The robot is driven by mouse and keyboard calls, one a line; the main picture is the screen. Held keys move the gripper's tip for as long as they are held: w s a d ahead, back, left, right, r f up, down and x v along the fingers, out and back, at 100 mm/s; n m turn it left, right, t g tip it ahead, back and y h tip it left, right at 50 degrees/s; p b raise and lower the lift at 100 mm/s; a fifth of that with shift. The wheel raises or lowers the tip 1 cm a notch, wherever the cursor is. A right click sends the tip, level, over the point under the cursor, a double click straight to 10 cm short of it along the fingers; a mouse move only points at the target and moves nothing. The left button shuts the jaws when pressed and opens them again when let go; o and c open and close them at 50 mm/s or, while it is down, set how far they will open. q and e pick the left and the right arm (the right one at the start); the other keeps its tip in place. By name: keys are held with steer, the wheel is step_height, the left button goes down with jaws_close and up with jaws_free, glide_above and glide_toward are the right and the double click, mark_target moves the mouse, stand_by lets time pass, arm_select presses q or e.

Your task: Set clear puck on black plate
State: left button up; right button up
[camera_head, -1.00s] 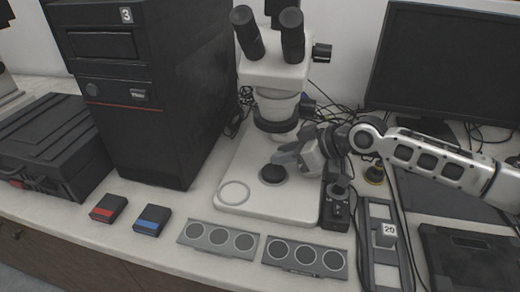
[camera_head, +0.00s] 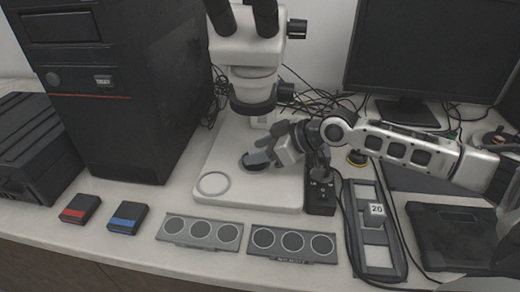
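The black plate (camera_head: 250,167) is a dark round disc on the microscope's white base (camera_head: 262,194); my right gripper partly covers it. My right gripper (camera_head: 261,157) comes in from the right with its fingers low over the plate. I cannot tell whether the fingers are open or shut, or whether anything is between them. A pale round outline (camera_head: 213,184) lies flat on the front left of the white base; it may be the clear puck or a marked ring. My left gripper is out of view.
The microscope head (camera_head: 246,50) overhangs the plate closely. A small black box (camera_head: 320,197) stands right of the base. Two grey three-circle trays (camera_head: 199,231) (camera_head: 292,244) lie in front. A black computer tower (camera_head: 130,90) stands left and a monitor (camera_head: 420,50) stands behind right.

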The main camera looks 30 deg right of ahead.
steer(key=shift+r, duration=0.15)
steer(key=v, duration=1.2)
steer(key=shift+p, duration=0.4)
steer(key=shift+s, duration=0.1)
